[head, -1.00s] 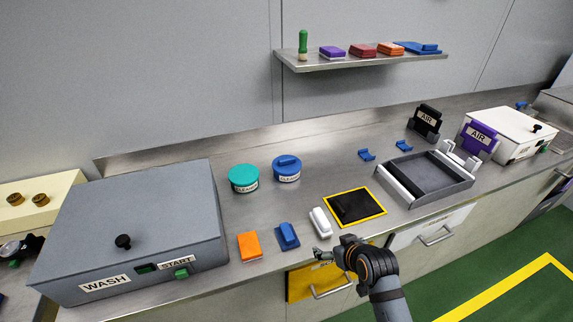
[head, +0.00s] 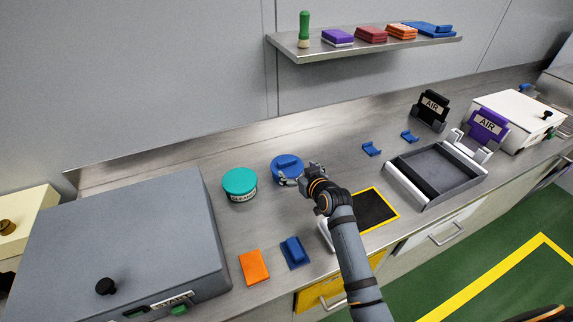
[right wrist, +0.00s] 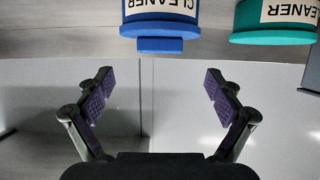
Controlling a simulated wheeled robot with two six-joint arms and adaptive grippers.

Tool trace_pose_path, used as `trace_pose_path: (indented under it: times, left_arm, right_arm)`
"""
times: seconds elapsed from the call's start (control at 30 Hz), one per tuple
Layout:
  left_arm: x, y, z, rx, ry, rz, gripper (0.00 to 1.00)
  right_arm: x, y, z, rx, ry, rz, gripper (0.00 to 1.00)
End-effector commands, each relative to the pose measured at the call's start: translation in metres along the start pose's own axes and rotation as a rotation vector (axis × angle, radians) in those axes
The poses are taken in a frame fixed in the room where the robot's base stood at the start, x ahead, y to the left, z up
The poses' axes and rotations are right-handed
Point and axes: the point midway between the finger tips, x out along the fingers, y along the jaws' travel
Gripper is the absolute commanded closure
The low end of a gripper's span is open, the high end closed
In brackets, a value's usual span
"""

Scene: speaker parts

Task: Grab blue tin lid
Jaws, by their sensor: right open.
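The blue tin (head: 285,172) with its blue lid (head: 287,161) stands on the steel counter, right of a teal-lidded tin (head: 239,185). My right gripper (head: 298,177) is open beside the blue tin on its right side. In the right wrist view, which appears upside down, the blue lid (right wrist: 160,30) with its raised handle (right wrist: 160,45) sits beyond and between the spread fingers (right wrist: 160,92). Nothing is between the fingertips. The tin's CLEANER label shows there, and the teal tin (right wrist: 272,38) is to the right. My left gripper is not in view.
An orange block (head: 254,267) and a blue block (head: 295,252) lie near the front edge. A yellow-edged black mat (head: 375,210) and a grey tray (head: 437,172) lie to the right. A shelf (head: 365,46) hangs above.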

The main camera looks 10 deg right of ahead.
Motion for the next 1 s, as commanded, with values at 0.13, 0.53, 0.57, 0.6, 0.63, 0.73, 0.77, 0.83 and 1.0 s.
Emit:
trace_pose_path:
  times: [0.13,0.53,0.57,0.6,0.63,0.73,0.77,0.83,1.0]
  left_arm:
    - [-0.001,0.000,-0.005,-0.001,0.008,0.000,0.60]
    - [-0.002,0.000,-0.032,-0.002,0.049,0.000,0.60]
    - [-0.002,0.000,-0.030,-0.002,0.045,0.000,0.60]
    - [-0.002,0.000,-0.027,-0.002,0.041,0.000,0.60]
    - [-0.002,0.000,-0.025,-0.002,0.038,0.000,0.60]
    - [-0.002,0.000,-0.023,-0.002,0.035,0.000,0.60]
    - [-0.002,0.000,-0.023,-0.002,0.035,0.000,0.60]
    - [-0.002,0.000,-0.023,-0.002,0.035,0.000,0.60]
    - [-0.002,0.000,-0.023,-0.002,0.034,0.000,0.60]
  right_arm:
    - [0.015,0.000,0.000,0.000,-0.001,0.000,0.08]
    - [0.058,0.000,0.000,0.001,0.000,0.000,0.08]
    - [0.061,0.000,0.000,0.000,-0.001,-0.001,0.08]
    - [0.065,0.000,0.000,0.000,-0.001,0.000,0.08]
    - [0.067,0.000,0.000,0.000,-0.001,0.000,0.08]
    - [0.069,0.000,0.000,0.000,0.000,0.000,0.08]
    - [0.069,0.000,0.000,0.000,0.000,0.000,0.08]
    - [0.069,0.000,0.000,0.000,0.000,0.000,0.08]
    - [0.068,0.000,0.000,0.000,0.000,0.000,0.25]
